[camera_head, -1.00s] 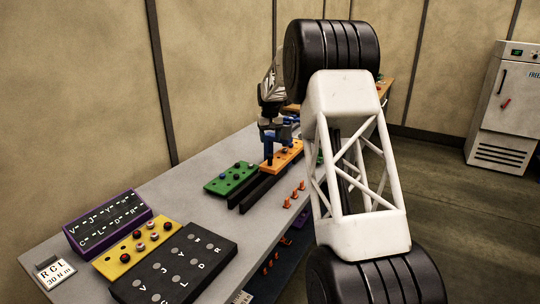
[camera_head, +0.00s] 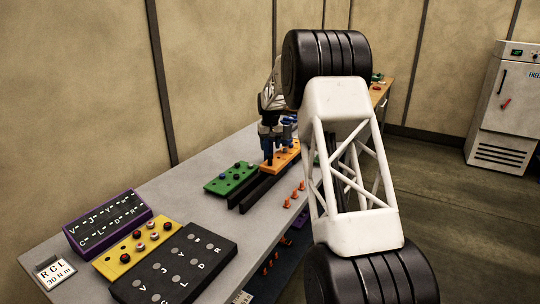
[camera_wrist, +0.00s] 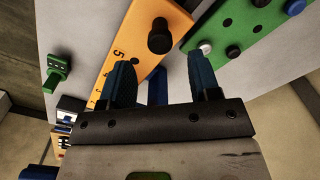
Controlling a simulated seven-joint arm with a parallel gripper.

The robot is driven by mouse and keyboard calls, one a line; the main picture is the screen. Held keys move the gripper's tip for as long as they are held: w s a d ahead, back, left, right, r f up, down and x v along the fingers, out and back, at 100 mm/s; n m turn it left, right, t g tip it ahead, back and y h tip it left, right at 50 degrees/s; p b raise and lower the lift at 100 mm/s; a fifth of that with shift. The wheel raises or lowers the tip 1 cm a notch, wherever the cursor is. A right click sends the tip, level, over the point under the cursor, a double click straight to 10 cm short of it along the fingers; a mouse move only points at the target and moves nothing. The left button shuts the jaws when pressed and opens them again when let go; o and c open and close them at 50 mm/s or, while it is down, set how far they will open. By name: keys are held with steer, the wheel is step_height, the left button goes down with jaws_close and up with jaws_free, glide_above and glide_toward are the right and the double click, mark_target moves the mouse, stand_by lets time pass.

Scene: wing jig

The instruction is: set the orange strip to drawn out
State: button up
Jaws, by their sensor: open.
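The orange strip (camera_head: 287,155) lies on the bench in the head view, at the far end of dark rails (camera_head: 262,186). In the wrist view the orange strip (camera_wrist: 140,22) runs diagonally and bears a black knob (camera_wrist: 160,40), a printed 5 and scale marks. My gripper (camera_wrist: 163,76) is open, its two blue fingers apart and nothing visibly held between them. Its left finger overlaps the strip in the picture; contact cannot be told. In the head view my gripper (camera_head: 269,150) is over or beside the strip's left end.
A green plate with knobs (camera_head: 231,178) lies left of the rails. Orange pegs (camera_head: 295,194) stand along the bench's right edge. Yellow (camera_head: 133,247), purple (camera_head: 107,223) and black (camera_head: 172,270) panels fill the near bench. A freezer (camera_head: 505,105) stands far right.

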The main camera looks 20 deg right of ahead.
mark_target(270, 155)
steer(key=shift+f, duration=2.3)
steer(key=shift+c, duration=0.5)
jaws_close()
